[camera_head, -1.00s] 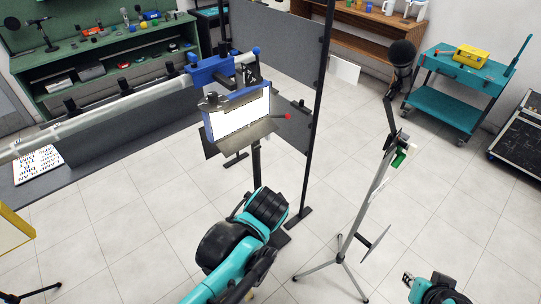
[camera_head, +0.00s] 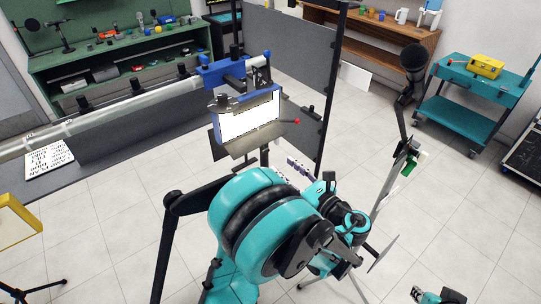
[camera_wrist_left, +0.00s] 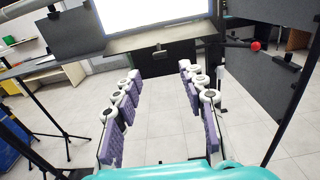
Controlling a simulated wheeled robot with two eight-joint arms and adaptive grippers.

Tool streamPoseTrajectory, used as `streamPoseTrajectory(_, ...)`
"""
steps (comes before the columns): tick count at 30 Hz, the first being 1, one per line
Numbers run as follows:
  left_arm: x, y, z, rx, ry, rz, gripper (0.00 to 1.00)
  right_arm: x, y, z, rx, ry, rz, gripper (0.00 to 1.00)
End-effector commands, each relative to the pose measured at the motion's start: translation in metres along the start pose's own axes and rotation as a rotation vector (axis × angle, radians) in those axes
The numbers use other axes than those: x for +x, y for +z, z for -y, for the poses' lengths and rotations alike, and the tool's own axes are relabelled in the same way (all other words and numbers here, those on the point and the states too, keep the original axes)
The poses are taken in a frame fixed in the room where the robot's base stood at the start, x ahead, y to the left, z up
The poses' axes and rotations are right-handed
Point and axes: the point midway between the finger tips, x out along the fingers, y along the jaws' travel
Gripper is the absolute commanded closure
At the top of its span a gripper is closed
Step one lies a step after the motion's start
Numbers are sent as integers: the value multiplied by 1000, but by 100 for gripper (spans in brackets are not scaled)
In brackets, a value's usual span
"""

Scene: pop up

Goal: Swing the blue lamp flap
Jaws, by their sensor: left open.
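The blue lamp (camera_head: 218,119) hangs from the overhead rail, its bright white panel facing me. A grey lower flap (camera_head: 254,139) slopes out under the panel; a dark upper flap (camera_head: 227,101) sits above it. In the left wrist view the lower flap (camera_wrist_left: 150,41) spans the top middle with a small dark tab. My left gripper (camera_wrist_left: 160,72) is open and empty, its purple-padded fingers pointing at the lower flap, apparently apart from it. In the head view it (camera_head: 292,174) is below and right of the lamp, partly hidden by my arm. My right gripper (camera_head: 416,292) is at the bottom right.
A red-tipped lever (camera_head: 297,121) sticks out right of the lamp. A dark post (camera_head: 330,85) and a grey partition (camera_head: 290,50) stand behind. A microphone stand (camera_head: 400,110) is to the right. The teal cart (camera_head: 462,112) is farther off.

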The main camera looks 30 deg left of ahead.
Motion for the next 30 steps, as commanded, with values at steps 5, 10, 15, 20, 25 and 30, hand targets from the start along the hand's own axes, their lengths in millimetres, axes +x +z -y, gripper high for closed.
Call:
streamPoseTrajectory(5,13,1,0,20,8,20,59,3,2,0,0,0,0,77)
streamPoseTrajectory(10,43,1,-1,18,8,18,59,7,5,0,0,0,0,77)
streamPoseTrajectory(15,66,1,-1,17,7,17,59,10,7,0,0,0,0,77)
streamPoseTrajectory(20,76,2,0,16,5,17,59,11,8,0,0,0,0,77)
streamPoseTrajectory(25,77,3,0,16,3,17,59,11,8,0,0,0,0,77)
streamPoseTrajectory(30,76,3,0,16,3,17,82,11,8,0,0,0,0,77)
